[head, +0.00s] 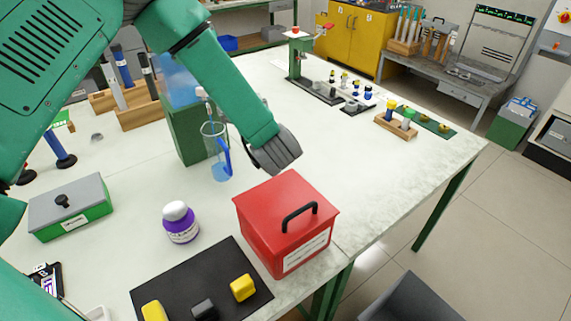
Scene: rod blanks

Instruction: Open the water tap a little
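A water dispenser stands behind my arm, with a translucent blue tank (178,80) on a green stand (188,135). A small white fitting (201,93) at the tank's right side may be the tap; its handle position is too small to tell. Below it is a clear jug (212,142) with a blue handle and some blue at its bottom. My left arm comes in from the upper left and partly covers the dispenser. My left gripper (277,152) is dark grey, right of the jug and behind the red box; its fingers are not clear. My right gripper is not in view.
A red box (265,215) with a black handle stands in front of the gripper. A purple bottle (181,224), a black mat (180,285) with blocks, and a green-grey box (80,205) are nearby.

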